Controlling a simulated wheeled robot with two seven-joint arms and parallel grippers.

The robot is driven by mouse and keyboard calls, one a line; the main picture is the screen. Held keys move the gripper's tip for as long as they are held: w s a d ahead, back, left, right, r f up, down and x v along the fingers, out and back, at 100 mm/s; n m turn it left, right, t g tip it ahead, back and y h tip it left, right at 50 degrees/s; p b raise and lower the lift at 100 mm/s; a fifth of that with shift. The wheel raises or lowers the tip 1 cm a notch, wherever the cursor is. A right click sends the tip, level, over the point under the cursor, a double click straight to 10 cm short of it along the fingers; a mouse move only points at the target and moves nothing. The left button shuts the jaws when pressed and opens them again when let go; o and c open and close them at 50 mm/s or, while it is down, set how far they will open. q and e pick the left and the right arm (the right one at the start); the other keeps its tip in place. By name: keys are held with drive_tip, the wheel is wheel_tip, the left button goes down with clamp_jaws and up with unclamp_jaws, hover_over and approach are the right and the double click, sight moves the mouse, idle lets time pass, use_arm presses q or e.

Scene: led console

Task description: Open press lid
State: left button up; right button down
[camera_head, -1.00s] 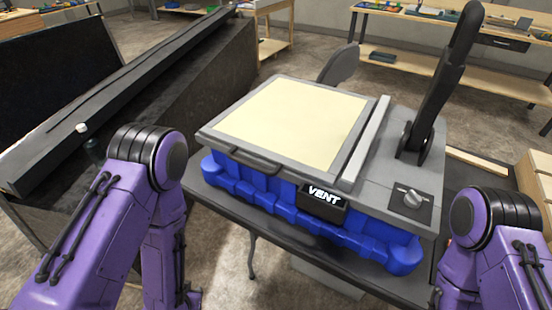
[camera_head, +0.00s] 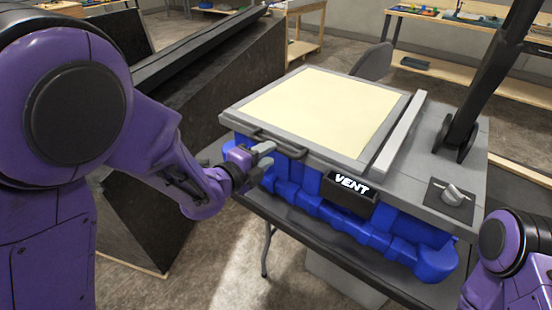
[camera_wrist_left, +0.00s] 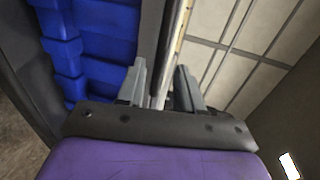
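The press (camera_head: 440,185) stands on a dark table, with a blue ribbed base (camera_head: 300,200) and a grey top. Its flat lid (camera_head: 325,110) has a cream panel in a grey frame and lies down, closed. A dark bar handle (camera_head: 285,145) runs along the lid's front left edge. My left gripper (camera_head: 264,160) is just below and in front of this handle. In the left wrist view its two grey fingers (camera_wrist_left: 160,85) are apart, with a thin rod-like edge between or beyond them. Contact cannot be told. My right gripper is out of view; only my right arm shows.
A VENT sign (camera_head: 350,188) is on the press front and a knob (camera_head: 453,194) is at its right. A black upright arm (camera_head: 480,85) rises at the right rear. A dark slab-like bench (camera_head: 230,85) stands close on the left.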

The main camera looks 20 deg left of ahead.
use_arm(q)
drive_tip(key=x, duration=0.4)
drive_tip(key=shift+w+a+f, duration=0.1)
drive_tip(key=shift+w, duration=0.4)
drive_tip(key=shift+c, duration=0.3)
